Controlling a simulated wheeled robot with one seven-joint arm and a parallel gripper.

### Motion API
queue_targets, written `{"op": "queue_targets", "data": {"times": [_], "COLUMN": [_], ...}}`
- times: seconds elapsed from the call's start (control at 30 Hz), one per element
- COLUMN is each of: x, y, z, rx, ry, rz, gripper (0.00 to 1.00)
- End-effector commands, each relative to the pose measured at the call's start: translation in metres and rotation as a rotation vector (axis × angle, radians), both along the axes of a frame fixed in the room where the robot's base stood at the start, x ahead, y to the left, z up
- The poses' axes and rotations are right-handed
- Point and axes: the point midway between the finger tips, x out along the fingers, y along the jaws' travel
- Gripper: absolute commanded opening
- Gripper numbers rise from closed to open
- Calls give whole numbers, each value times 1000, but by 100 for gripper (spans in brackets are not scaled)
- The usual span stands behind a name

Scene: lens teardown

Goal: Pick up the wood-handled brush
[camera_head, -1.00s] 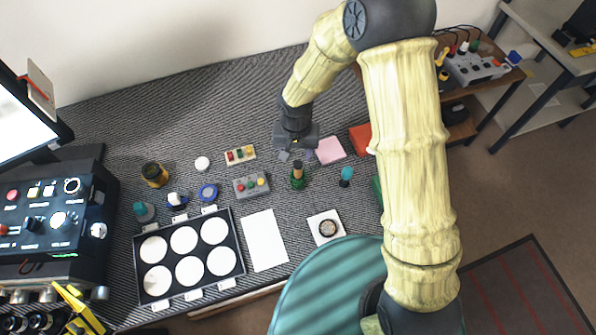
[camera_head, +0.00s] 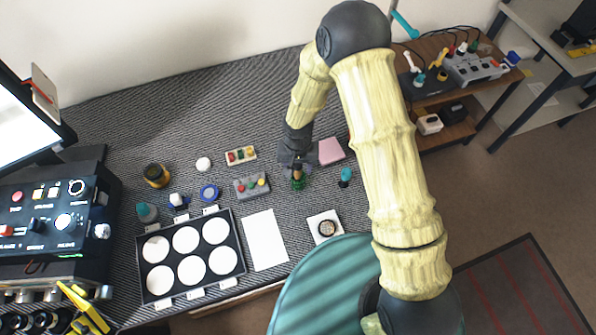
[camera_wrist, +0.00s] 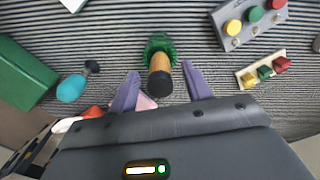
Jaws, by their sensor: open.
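The wood-handled brush (camera_head: 297,183) stands upright on the striped mat, with green bristles at its base. In the wrist view the brush (camera_wrist: 160,68) shows its wooden handle and black end cap pointing toward the camera. My gripper (camera_head: 295,160) is just above and behind it in the head view, partly covering the handle. In the wrist view my gripper's two purple fingers (camera_wrist: 161,76) are spread apart, one on each side of the handle. I see gaps between the fingers and the handle. Nothing is held.
A grey button box (camera_head: 251,186) is close on the left. A teal-topped tool (camera_head: 346,177) stands to the right, near a pink pad (camera_head: 331,151). A white sheet (camera_head: 265,240) and a black tray of white discs (camera_head: 142,270) are nearer the front. A green box (camera_wrist: 25,72) shows in the wrist view.

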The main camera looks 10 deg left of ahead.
Motion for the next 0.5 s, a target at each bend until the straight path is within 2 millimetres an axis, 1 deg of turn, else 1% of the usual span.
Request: {"op": "queue_targets", "data": {"times": [0.03, 0.13, 0.5], "x": [-1, 0, 0], "y": [0, 0, -1], "z": [-5, -12, -13], "rx": [0, 0, 1], "ry": [2, 1, 0], "rz": [0, 1, -2], "gripper": [49, 49, 49]}}
